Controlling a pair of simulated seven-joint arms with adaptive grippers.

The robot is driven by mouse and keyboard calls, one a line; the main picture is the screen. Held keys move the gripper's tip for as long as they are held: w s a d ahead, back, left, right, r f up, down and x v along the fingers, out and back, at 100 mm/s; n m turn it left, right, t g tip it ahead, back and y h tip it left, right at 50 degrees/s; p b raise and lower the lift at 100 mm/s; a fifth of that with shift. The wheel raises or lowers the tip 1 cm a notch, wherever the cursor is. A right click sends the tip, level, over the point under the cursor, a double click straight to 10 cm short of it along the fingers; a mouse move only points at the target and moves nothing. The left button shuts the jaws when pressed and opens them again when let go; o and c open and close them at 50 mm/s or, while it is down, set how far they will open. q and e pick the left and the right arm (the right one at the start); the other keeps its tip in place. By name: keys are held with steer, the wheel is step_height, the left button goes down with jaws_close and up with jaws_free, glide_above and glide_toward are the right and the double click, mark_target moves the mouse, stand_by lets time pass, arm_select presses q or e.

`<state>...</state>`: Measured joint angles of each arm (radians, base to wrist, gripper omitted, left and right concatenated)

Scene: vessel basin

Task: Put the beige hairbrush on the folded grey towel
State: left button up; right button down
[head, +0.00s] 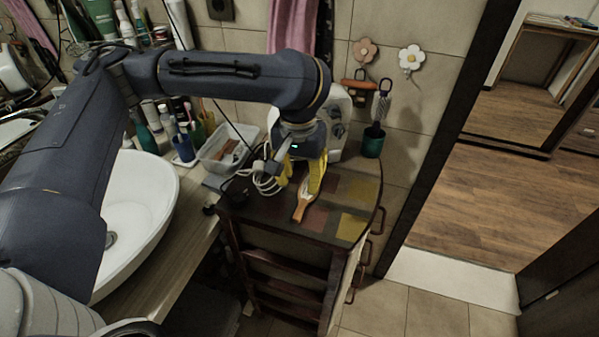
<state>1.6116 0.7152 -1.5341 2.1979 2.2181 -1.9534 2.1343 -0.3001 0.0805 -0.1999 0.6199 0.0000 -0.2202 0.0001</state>
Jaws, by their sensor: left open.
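A brush with a light orange-beige handle (301,207) lies on the patterned cabinet top (326,217), its handle toward the front edge. Its upper end runs up under my left gripper (301,178), next to yellow parts that I cannot clearly separate from it. My left gripper is open and points down over the brush's upper end. I cannot tell whether it touches the brush. I cannot clearly make out a folded grey towel. My right gripper is out of view.
A white cable (266,184) lies left of the brush. A clear bin (228,150), bottles and a white basin (128,212) stand further left. The cabinet top's right part is clear.

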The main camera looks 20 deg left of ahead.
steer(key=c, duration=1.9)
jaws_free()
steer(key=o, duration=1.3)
arm_select(q)
steer(key=shift+r, duration=0.8)
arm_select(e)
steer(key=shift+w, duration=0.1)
